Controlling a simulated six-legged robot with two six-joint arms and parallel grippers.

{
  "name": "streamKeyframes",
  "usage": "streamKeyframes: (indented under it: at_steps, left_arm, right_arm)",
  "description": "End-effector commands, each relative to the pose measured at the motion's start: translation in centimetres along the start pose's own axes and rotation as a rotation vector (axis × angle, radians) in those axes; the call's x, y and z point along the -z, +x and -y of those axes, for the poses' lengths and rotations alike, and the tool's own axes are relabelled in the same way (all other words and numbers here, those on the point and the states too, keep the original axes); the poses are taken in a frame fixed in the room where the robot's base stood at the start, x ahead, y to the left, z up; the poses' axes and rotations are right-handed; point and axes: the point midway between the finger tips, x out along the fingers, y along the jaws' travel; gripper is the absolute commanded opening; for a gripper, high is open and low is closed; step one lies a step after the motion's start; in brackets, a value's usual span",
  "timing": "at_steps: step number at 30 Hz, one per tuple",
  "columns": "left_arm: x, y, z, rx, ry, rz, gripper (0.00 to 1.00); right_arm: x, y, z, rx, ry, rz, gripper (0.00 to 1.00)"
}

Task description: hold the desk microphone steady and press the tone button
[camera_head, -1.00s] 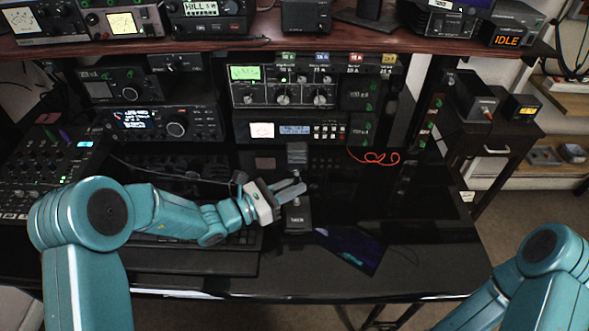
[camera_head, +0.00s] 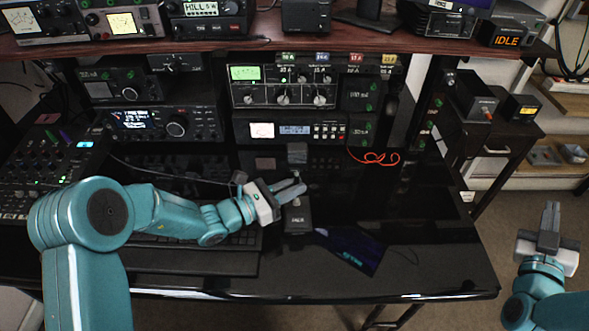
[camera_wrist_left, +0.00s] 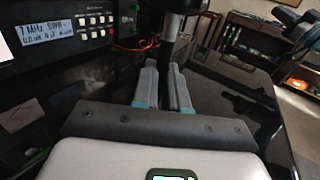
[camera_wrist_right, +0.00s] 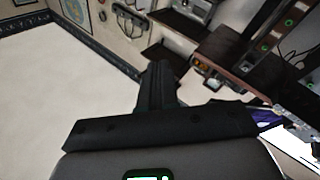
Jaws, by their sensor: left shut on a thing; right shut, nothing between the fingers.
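The desk microphone stands upright on the dark desk, with a black labelled base (camera_head: 297,222) and a grey head (camera_head: 297,153). My left gripper (camera_head: 296,190) comes in from the left and is shut on the microphone's stem, between head and base. In the left wrist view the dark stem (camera_wrist_left: 174,40) rises between the fingers (camera_wrist_left: 166,75). The base's label is too small to read surely, and I cannot make out the tone button. My right gripper (camera_head: 549,215) is shut and empty, off the desk's right side; its closed fingers (camera_wrist_right: 160,75) show in the right wrist view.
A keyboard (camera_head: 190,245) lies left of the microphone under my left arm. A dark blue-lit flat item (camera_head: 350,250) lies to its right, and a red cable (camera_head: 375,158) behind. Radio units (camera_head: 290,130) line the back. The desk's right front is clear.

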Motion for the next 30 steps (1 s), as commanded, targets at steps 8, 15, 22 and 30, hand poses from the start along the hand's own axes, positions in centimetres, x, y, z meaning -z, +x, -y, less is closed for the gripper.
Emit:
streamKeyframes:
  at_steps: [8,15,22,30]
  left_arm:
    - [-0.1,0.0,0.0,0.000,0.001,0.002,0.00]
    - [-0.1,0.0,0.0,0.000,0.001,0.002,0.00]
    - [-0.1,0.0,0.0,0.000,0.001,0.002,0.00]
    - [-0.1,0.0,0.0,0.000,0.001,0.002,0.00]
  right_arm:
    - [10.0,0.2,9.9,0.388,-0.093,-0.256,0.00]
    - [17.1,-3.7,19.0,0.722,-0.127,-0.379,0.00]
    - [19.8,-10.4,28.0,1.031,0.104,-0.113,0.00]
    - [20.3,-20.1,33.9,1.261,0.319,0.315,0.00]
